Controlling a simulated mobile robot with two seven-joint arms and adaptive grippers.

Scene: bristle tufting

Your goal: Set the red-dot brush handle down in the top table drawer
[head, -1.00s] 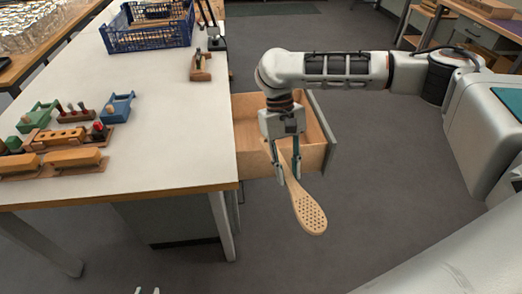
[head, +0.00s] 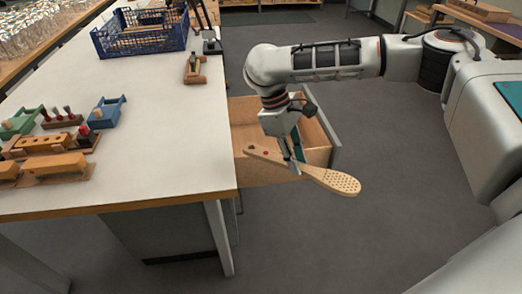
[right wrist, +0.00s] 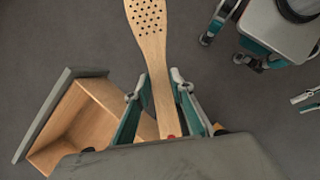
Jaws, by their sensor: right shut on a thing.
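The brush handle (head: 328,178) is pale wood with a perforated paddle end and a red dot near its narrow end. My right gripper (head: 294,168) is shut around its shank and holds it in the air. In the head view the narrow end overlaps the open drawer (head: 265,172), and the paddle sticks out past its near right corner. In the right wrist view the handle (right wrist: 152,62) runs between the fingers, with the drawer (right wrist: 58,118) to the left. The drawer's inside looks empty where visible. My left gripper shows only at the right wrist view's right edge (right wrist: 304,103), fingers apart.
The white table (head: 165,135) carries small wooden blocks and coloured holders (head: 45,140) at left, a blue crate (head: 140,38) at the back and a small wooden stand (head: 194,70). Grey floor lies free right of the drawer.

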